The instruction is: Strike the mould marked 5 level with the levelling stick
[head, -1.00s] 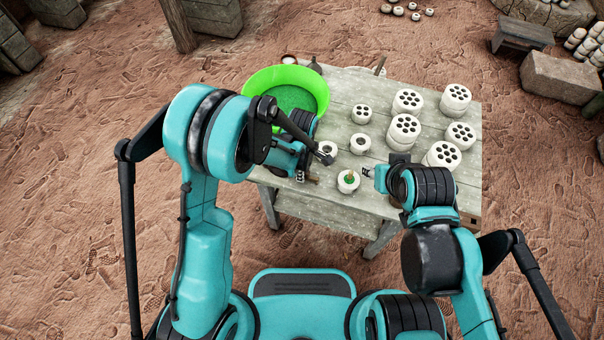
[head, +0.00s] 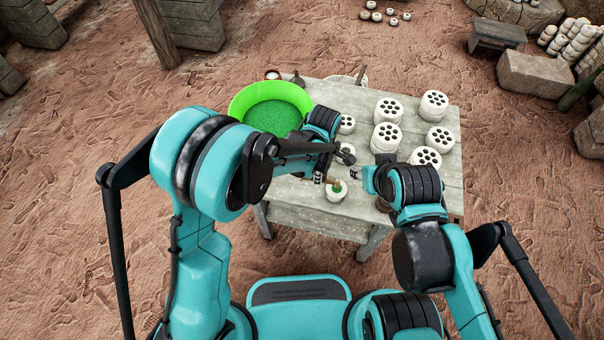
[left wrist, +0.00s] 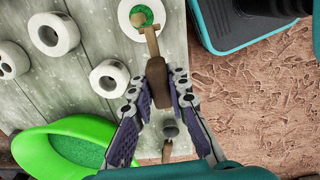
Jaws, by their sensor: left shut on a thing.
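A round white mould (head: 336,195) stands near the table's front edge, with green material in its opening. It also shows at the top of the left wrist view (left wrist: 124,20). No number is readable on it. My left gripper (head: 322,178) is shut on the brown handle of a wooden stick, the levelling stick (left wrist: 153,70), beside the mould. The stick's pale end reaches over the mould's rim and green fill; whether it touches cannot be told. My right gripper (head: 367,179) is right of the mould, apart from it, its jaw opening unclear.
A green bowl (head: 240,101) of green material stands at the table's back left. White pieces with several dark holes (head: 387,136) stand on the right. White rings (left wrist: 109,78) lie near the mould. The grey table (head: 310,212) has clear front planks.

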